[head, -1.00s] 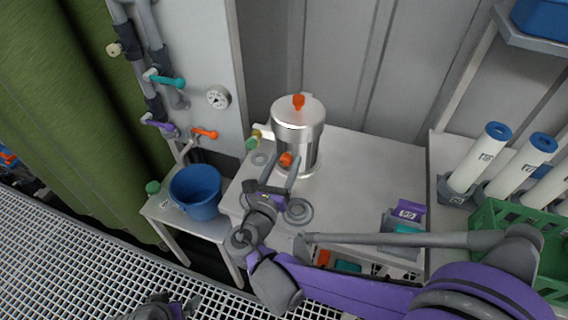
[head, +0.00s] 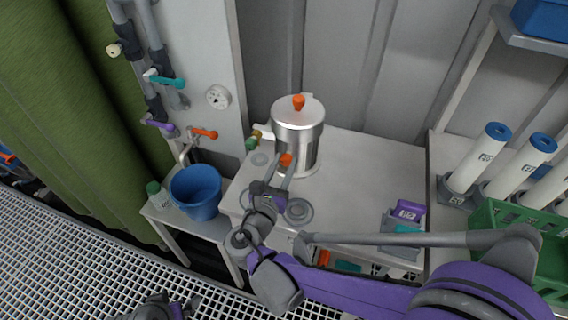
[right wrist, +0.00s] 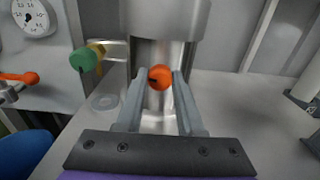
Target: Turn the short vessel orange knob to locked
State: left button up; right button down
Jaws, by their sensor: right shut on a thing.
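The short vessel (head: 298,138) is a steel cylinder with an orange knob on its lid, standing on the white table. A second orange knob (head: 286,160) sits low on its front; it also shows in the right wrist view (right wrist: 160,77). My right gripper (head: 283,168) reaches this lower knob, with one finger on each side of it, shut on it. In the right wrist view its fingers (right wrist: 158,82) flank the knob. My left gripper (head: 178,308) shows only in part at the bottom edge of the head view; its jaw opening is unclear.
A blue bucket (head: 196,192) stands on a low stand at left. Pipes with coloured valve handles and a gauge (head: 218,97) are on the wall panel. A green-capped fitting (head: 252,143) sticks out left of the vessel. A green crate (head: 520,245) and white tubes stand at right.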

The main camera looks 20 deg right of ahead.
jog(key=m, duration=0.4)
jog(key=shift+m, duration=0.3)
jog(key=m, duration=0.3)
jog(key=shift+m, duration=0.3)
jog(key=m, duration=0.3)
jog(key=shift+m+p, duration=0.3)
jog(key=shift+m, duration=1.9)
jog(key=c, duration=0.5)
grip_release()
jog(key=shift+s+a, duration=0.1)
